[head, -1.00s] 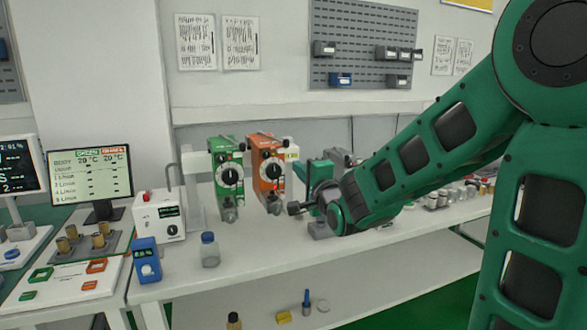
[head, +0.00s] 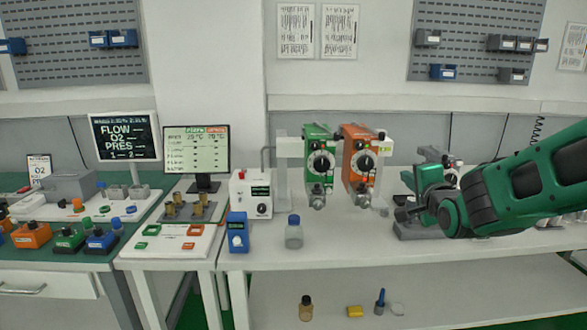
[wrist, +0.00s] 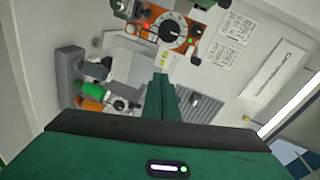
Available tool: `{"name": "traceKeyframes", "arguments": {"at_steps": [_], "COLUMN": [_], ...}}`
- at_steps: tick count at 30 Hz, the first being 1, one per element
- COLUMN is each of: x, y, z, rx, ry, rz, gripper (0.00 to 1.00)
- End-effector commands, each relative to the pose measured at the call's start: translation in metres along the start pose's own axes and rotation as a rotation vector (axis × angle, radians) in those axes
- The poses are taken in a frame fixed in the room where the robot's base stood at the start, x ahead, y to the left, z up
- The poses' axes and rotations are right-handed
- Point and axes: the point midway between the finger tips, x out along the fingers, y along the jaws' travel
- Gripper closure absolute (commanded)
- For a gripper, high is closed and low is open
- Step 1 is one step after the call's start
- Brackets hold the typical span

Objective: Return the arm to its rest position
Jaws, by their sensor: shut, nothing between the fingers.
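My gripper (wrist: 161,82) shows in the wrist view as two narrow green fingers pressed together, with nothing between them. In the head view my green arm comes in from the right edge, and its wrist end is above the white bench, right of the orange vaporizer (head: 360,163). The fingers are hard to make out there. The orange vaporizer also shows tilted at the top of the wrist view (wrist: 170,30), beyond the fingertips and apart from them.
A green vaporizer (head: 319,163) hangs beside the orange one. A capped bottle (head: 294,234), blue device (head: 237,234) and white box (head: 251,195) stand on the bench. Monitors (head: 196,150) are at left. A grey device (head: 432,155) is behind my wrist.

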Motion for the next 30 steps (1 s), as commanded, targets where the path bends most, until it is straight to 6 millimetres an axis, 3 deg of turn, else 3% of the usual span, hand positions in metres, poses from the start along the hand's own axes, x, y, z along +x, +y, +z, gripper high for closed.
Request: {"name": "traceKeyframes", "arguments": {"at_steps": [3, 8, 15, 24, 30], "x": [-0.02, -0.06, -0.148, -0.284, -0.345], "y": [0.037, 0.088, 0.156, 0.206, 0.215], "z": [-0.028, -0.057, -0.086, -0.084, -0.071], "rx": [-0.161, -0.358, -0.579, -0.709, -0.719], "ry": [0.021, -0.014, -0.186, -0.591, -0.822], "rz": [0.179, 0.432, 0.788, 1.101, 1.168], "gripper": [1.0, 1.0, 1.0, 1.0, 1.0]}}
